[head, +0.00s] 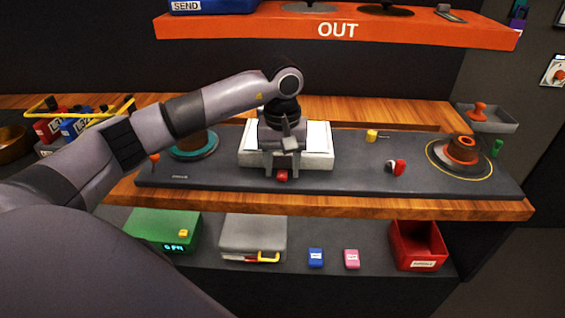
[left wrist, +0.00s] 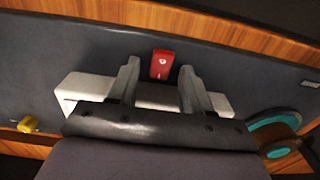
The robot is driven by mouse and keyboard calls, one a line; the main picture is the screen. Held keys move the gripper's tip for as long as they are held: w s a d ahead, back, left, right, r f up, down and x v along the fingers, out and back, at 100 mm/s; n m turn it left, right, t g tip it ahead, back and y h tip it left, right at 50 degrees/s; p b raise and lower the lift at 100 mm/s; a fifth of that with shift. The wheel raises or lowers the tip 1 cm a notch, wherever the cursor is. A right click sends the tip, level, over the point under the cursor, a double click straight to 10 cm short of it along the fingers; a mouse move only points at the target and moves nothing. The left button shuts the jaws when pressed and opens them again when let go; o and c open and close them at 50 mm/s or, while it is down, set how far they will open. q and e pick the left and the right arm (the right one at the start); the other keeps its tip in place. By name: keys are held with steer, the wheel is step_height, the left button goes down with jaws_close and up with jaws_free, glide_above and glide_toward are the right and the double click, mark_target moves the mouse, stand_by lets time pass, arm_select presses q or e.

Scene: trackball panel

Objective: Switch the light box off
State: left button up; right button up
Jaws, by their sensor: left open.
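The light box (head: 319,150) is a low white box on the dark panel (head: 220,178). It also shows in the left wrist view (left wrist: 82,88), partly hidden by my gripper. A small red switch (head: 282,176) with a white mark sits at the box's front edge. In the left wrist view the red switch (left wrist: 161,64) shows between and just beyond my fingertips. My left gripper (head: 282,163) is open above the front of the box, with its fingers (left wrist: 159,78) apart and nothing between them. I cannot tell whether it touches the box. My right gripper is out of view.
A teal ring (head: 194,151) lies left, behind my arm. An orange OUT shelf (head: 230,27) overhangs the back. Boxes sit on the lower shelf.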

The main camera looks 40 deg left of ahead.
arm_select(q)
steer(key=shift+c, duration=0.3)
jaws_close()
steer(key=shift+f+t+y+b, duration=0.2)
steer(key=shift+t+y+b, duration=0.15)
steer(key=shift+b, duration=0.4)
steer(key=t+b, duration=0.1)
steer(key=y+b, duration=0.1)
steer(key=t+b, duration=0.1)
steer(key=b, duration=0.1)
steer(key=shift+s+d+t, duration=0.25)
steer(key=shift+s+t, duration=0.1)
steer(key=shift+s+d+t+y+b, duration=0.15)
steer(key=shift+t+y+b, duration=0.3)
steer(key=shift+b, duration=0.35)
steer(key=shift+r, duration=0.2)
